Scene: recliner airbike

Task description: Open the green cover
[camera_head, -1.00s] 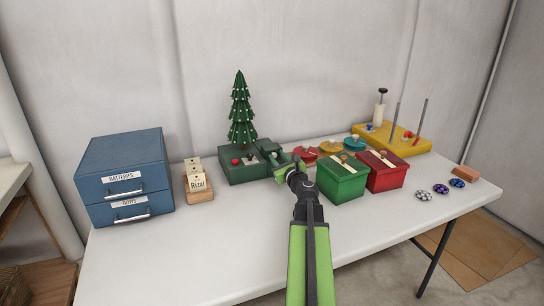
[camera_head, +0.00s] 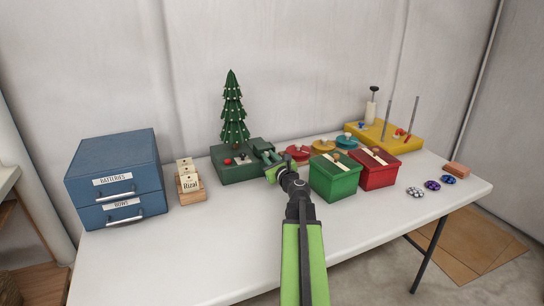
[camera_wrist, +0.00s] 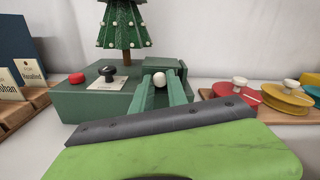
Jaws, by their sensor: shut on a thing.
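The green cover (camera_wrist: 165,63) is a block on the right part of a dark green base (camera_wrist: 85,103), with a white round knob (camera_wrist: 159,77) on its front. The base (camera_head: 228,172) also shows in the head view, with the cover (camera_head: 260,145) on its right side. My gripper (camera_wrist: 161,90) is shut on the white knob, one green finger on each side of it. In the head view my gripper (camera_head: 271,159) reaches the base's right front, and the arm hides the table below it. The exact contact of the fingertips is partly hidden.
A tree (camera_head: 233,105) stands on the base, behind a red button (camera_wrist: 76,78) and a black knob (camera_wrist: 108,73). A green box (camera_head: 335,182) and red box (camera_head: 378,172) stand close to the right. The front left table is clear.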

